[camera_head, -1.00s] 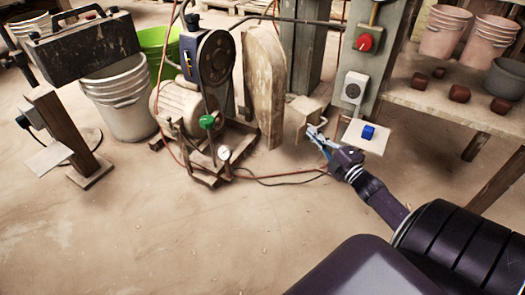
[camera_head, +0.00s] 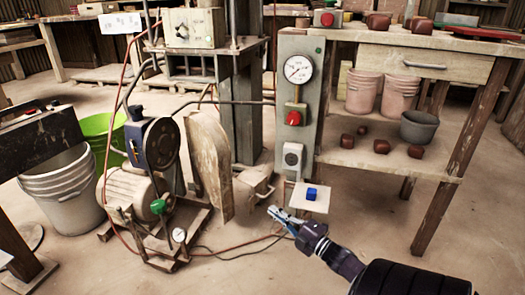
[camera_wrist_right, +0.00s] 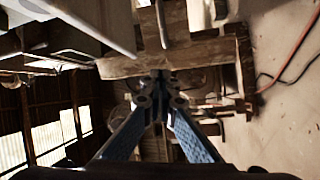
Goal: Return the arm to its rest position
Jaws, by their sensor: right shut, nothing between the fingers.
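My right arm comes in from the lower right in the head view. Its gripper (camera_head: 275,214) is shut and empty, in the air over the open floor, just left of and below a small white shelf (camera_head: 312,205). In the right wrist view the blue finger pads (camera_wrist_right: 158,100) come together at the tips with nothing between them. A blue block (camera_head: 311,194) sits on the white shelf, apart from the gripper. My left gripper is not in view.
The press column with a gauge (camera_head: 298,69) and red button (camera_head: 294,118) stands behind the gripper. A motor pump (camera_head: 140,190) with hoses is at left. A wooden bench (camera_head: 390,170) with buckets and reddish lumps is at right. The front floor (camera_head: 230,275) is clear.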

